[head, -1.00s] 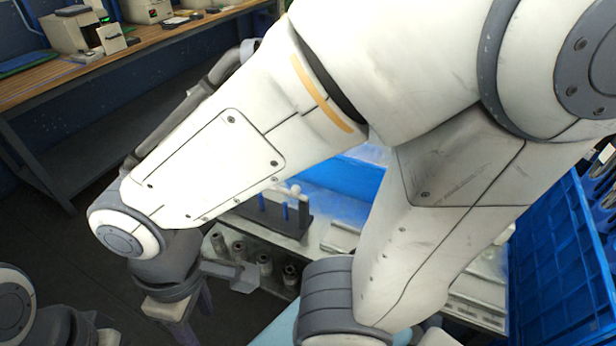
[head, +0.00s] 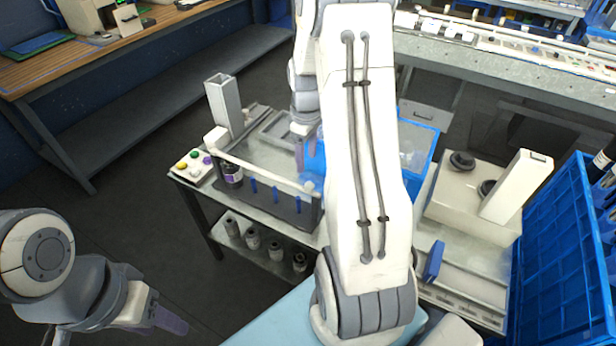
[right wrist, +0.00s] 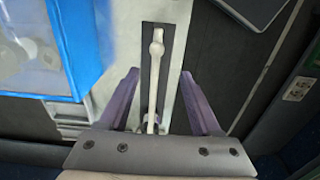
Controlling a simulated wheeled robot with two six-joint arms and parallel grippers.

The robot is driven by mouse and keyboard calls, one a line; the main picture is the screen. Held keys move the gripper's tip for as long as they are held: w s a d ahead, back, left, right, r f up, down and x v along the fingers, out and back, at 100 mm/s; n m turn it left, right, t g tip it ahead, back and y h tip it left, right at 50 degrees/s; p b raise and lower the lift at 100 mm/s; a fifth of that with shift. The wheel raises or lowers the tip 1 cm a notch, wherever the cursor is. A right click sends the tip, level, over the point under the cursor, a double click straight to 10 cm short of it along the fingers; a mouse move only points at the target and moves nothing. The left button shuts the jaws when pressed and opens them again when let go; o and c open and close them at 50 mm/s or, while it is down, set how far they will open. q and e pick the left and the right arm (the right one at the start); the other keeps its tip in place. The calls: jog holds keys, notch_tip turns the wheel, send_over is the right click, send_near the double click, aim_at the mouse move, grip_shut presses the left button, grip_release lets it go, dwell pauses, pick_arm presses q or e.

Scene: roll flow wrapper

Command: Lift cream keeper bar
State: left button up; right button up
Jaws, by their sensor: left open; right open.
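The cream keeper bar (head: 262,173) lies along the front of the left workstation, above a dark plate with blue pegs. In the right wrist view the bar (right wrist: 155,75) runs upright in the picture, with a rounded knob at its far end, over a dark strip. My right gripper (right wrist: 160,85) is open, its two purple fingers on either side of the bar's line and apart from it. In the head view my right arm largely hides this gripper. My left gripper (head: 165,320) is open and empty at the lower left, away from the station.
A blue bin (head: 415,125) stands behind my right arm, and shows at left in the wrist view (right wrist: 50,45). A grey upright channel (head: 224,105), buttons (head: 194,159) and a dark spool (head: 232,174) are near the bar. A blue crate (head: 565,240) stands at right.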

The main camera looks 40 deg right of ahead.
aim_at(310, 183)
jog(key=f, duration=0.3)
jog(key=f+p, duration=0.1)
jog(key=f, duration=0.3)
jog(key=d+f, duration=0.1)
jog(key=f, duration=0.2)
jog(key=shift+s+f, duration=0.1)
jog(key=shift+f, duration=0.25)
grip_shut()
jog(key=shift+r+p, duration=0.1)
jog(key=shift+p, duration=0.2)
dwell(0.7)
